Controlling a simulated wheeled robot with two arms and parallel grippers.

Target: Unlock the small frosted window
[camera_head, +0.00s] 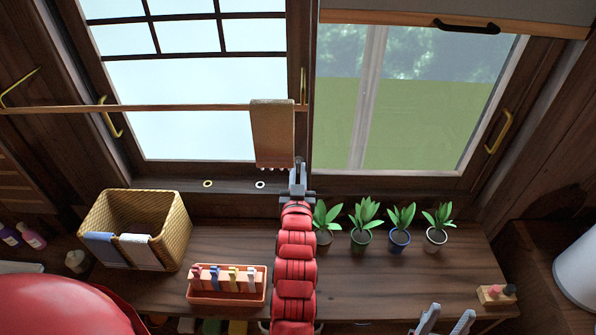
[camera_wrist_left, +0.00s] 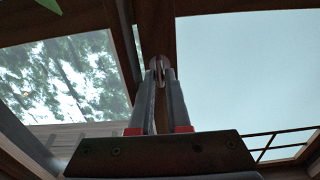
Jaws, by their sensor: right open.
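The small frosted window (camera_head: 180,120), a pale pane with dark lattice bars, stands at the back left of the head view. It fills the right side of the left wrist view (camera_wrist_left: 245,70). A small grey rounded piece, apparently the window lock (camera_wrist_left: 157,64), is on the dark stile between the panes. My left gripper (camera_head: 298,172) is raised against this stile. Its fingers (camera_wrist_left: 160,85) are close together with the tips around the lock, hiding most of it. My right gripper (camera_head: 445,320) is open and empty at the bottom right of the head view.
A rod with a hanging tan cloth (camera_head: 272,135) crosses the frosted window close to my left gripper. Several potted plants (camera_head: 362,238), a wicker basket (camera_head: 172,215) and an orange tray (camera_head: 200,297) stand on the wooden counter (camera_head: 370,285). The counter's right middle is clear.

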